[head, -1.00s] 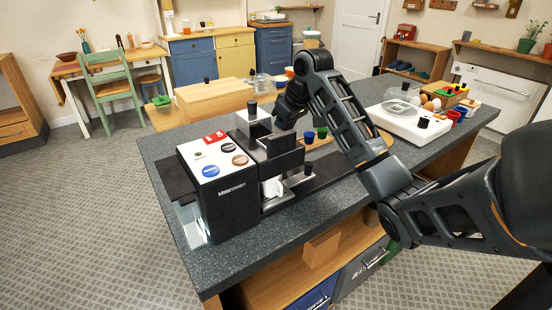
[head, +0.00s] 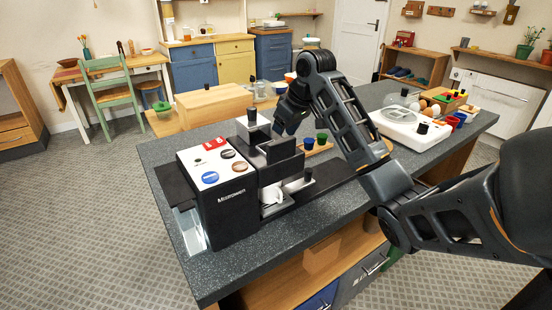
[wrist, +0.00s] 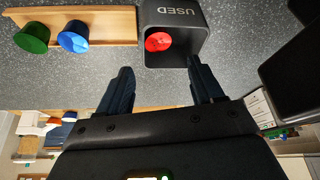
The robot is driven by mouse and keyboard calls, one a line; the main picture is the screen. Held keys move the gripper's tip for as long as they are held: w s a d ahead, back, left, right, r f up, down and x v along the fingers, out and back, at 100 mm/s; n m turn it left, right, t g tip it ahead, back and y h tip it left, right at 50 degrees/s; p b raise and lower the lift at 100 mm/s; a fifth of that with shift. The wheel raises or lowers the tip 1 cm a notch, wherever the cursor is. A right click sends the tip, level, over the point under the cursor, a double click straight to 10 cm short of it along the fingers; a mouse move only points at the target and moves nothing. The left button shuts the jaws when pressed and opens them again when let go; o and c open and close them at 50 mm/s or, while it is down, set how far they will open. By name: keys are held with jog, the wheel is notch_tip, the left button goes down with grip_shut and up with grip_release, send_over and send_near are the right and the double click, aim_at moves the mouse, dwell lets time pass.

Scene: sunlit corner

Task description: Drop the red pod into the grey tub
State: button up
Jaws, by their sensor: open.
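In the wrist view the red pod (wrist: 158,41) lies inside the dark grey tub (wrist: 154,18), which is marked USED. The tub's mouth faces my gripper. My gripper (wrist: 159,66) is open, with its two dark fingers apart and nothing between them. The fingertips are just outside the tub's mouth, one toward each side. In the head view my arm's end is over the worktop behind the coffee machine (head: 228,205); its fingers are hard to make out there, and I cannot see the red pod.
A green pod (wrist: 32,37) and a blue pod (wrist: 73,37) stand on a wooden rack (wrist: 112,24) beside the tub. A white scale (head: 405,128) and small cups stand at the worktop's right end. The worktop's (head: 290,240) front strip is clear.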

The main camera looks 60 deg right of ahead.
jog(key=v, duration=0.6)
jog(key=shift+s, duration=0.15)
dwell(0.3)
